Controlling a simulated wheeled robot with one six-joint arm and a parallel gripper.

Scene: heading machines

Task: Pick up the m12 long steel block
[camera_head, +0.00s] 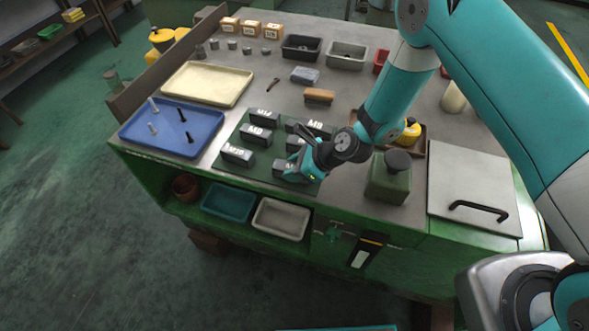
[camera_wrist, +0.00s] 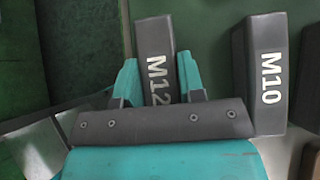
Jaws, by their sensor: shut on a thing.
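The M12 long steel block (camera_wrist: 155,38) is dark grey with white lettering. In the wrist view it stands between the two teal fingers of my gripper (camera_wrist: 157,80), which are closed on its sides. In the head view my gripper (camera_head: 302,172) is over the front right of the dark green mat (camera_head: 262,180), and the M12 block (camera_head: 281,167) is partly hidden by it. I cannot tell whether the block is clear of the mat.
The M10 block (camera_wrist: 265,75) stands close beside the held block. Several other marked blocks, such as the M8 block (camera_head: 256,134), share the mat. A blue tray (camera_head: 207,146) with bolts lies to the left. A green canister (camera_head: 387,180) stands to the right.

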